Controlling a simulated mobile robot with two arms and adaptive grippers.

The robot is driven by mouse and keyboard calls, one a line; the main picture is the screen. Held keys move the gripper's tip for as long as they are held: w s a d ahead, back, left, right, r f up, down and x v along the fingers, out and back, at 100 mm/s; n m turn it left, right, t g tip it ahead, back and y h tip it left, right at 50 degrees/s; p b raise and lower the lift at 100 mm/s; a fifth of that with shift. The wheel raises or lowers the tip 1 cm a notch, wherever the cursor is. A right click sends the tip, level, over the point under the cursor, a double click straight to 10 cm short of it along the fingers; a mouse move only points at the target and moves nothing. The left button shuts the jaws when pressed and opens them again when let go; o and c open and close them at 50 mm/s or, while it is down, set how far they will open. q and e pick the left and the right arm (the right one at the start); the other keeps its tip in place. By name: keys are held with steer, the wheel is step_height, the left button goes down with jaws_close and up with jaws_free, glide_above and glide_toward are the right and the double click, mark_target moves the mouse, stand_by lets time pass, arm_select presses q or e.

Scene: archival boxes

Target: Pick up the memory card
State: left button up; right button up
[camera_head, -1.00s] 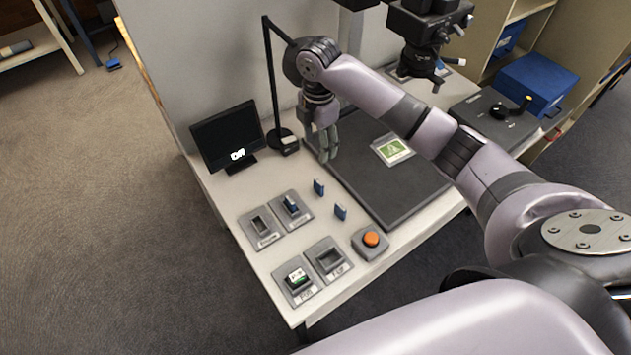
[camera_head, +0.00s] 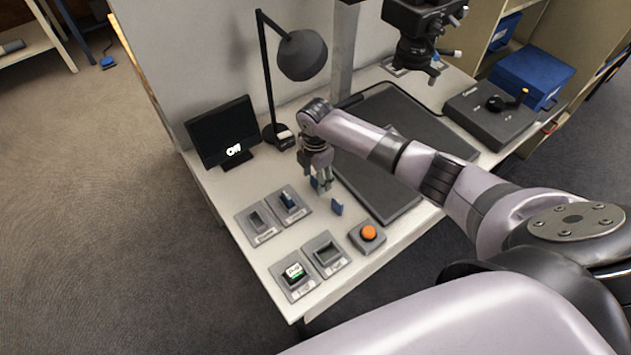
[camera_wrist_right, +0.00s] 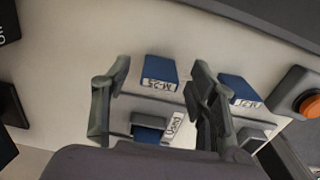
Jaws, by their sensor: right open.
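My right gripper (camera_head: 323,187) is open and hangs over the table at the upright blue cards. One blue memory card (camera_wrist_right: 159,73), its label reading something like M-25, shows between the open fingers in the right wrist view. In the head view this card (camera_head: 315,184) is mostly hidden behind the fingers. I cannot tell whether the fingers touch it. A second blue card (camera_head: 337,207) stands just right of the gripper; it also shows outside the right finger in the wrist view (camera_wrist_right: 238,89). My left gripper is not in view.
Several grey slot trays stand at the left; one tray (camera_head: 278,215) holds a blue card, another (camera_head: 285,288) a white-green one. An orange button (camera_head: 369,232) is near the front edge. A monitor (camera_head: 223,133), lamp (camera_head: 302,55) and dark board (camera_head: 385,200) surround the area.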

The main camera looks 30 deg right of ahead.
steer(key=shift+f, duration=0.6)
steer(key=shift+c, duration=0.5)
steer(key=c, duration=1)
